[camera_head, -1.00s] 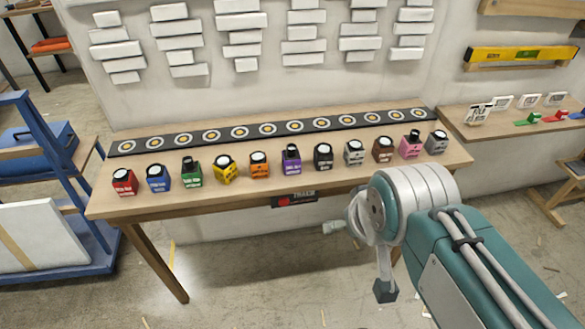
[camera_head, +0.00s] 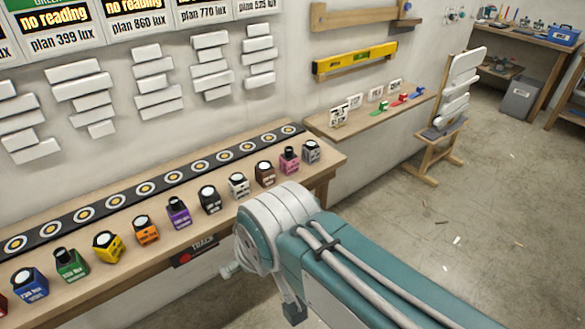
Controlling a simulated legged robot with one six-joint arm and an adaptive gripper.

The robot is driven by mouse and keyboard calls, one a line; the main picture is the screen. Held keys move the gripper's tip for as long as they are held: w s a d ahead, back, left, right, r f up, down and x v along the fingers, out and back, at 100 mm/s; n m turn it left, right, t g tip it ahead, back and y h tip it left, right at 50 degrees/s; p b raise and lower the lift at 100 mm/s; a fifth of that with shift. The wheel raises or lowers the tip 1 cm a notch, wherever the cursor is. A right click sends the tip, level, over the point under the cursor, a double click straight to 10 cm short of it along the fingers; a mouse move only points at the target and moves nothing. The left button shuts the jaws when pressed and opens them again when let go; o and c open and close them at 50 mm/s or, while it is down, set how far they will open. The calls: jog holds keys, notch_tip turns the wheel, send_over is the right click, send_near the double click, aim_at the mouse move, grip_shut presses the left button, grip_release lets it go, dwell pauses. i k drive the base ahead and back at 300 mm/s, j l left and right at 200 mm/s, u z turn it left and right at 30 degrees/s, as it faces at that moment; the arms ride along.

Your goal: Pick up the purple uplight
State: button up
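The purple uplight (camera_head: 178,212) is a small purple block with a dark round top and a pale label. It stands upright on the wooden shelf table, between an orange uplight (camera_head: 146,230) and a black one (camera_head: 209,198). My teal and white arm reaches in from the lower right, its rounded white joint in front of the table's edge. Small grey parts (camera_head: 262,288) show below and left of that joint, apart from the purple uplight. They may belong to my gripper, but its fingers are not clear. Nothing touches the purple uplight.
Several other coloured uplights stand in the same row, with a black strip of round discs (camera_head: 160,183) behind them. White blocks and lux signs are on the wall. A side shelf (camera_head: 345,128) holds small items. The floor at right is mostly clear.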

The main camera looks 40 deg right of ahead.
aim_at(179, 214)
jog(key=i+j, duration=0.2)
jog(key=j, duration=0.2)
jog(key=i+j+z, duration=0.1)
jog(key=j, duration=0.25)
jog(key=i+j, duration=0.5)
jog(key=j, duration=0.3)
jog(key=z, duration=0.05)
